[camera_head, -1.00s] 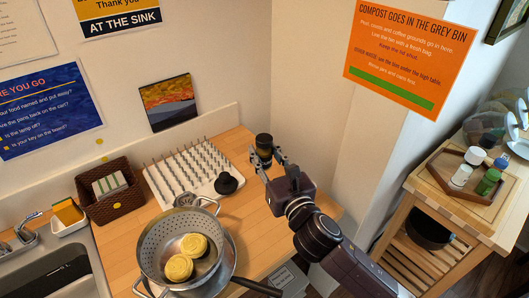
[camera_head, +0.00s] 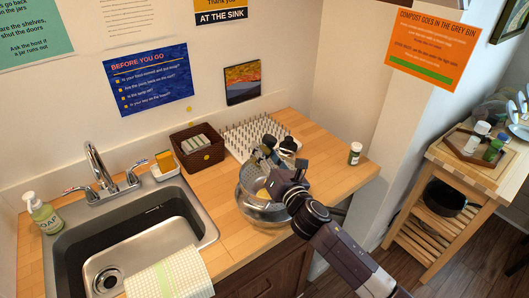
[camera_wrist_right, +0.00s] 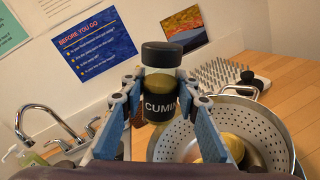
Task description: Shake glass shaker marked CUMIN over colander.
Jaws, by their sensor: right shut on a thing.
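The glass shaker marked CUMIN (camera_wrist_right: 158,84) is upright between my right gripper's fingers in the right wrist view. It has a black cap, a dark label and yellow-brown contents. My right gripper (camera_head: 267,153) is shut on it; in the head view the shaker (camera_head: 268,142) is small and partly hidden by the fingers. The metal colander (camera_head: 248,180) is on the counter, partly behind my gripper and arm. In the wrist view the colander (camera_wrist_right: 267,128) is beyond and right of the shaker, with yellow round food (camera_wrist_right: 232,146) inside. My left gripper is not in view.
A pegged drying rack (camera_head: 252,133) and a brown basket (camera_head: 190,160) stand behind the colander. A green-labelled jar (camera_head: 355,153) stands on the counter at right. The sink (camera_head: 150,248) is at left. The counter between colander and jar is fairly clear.

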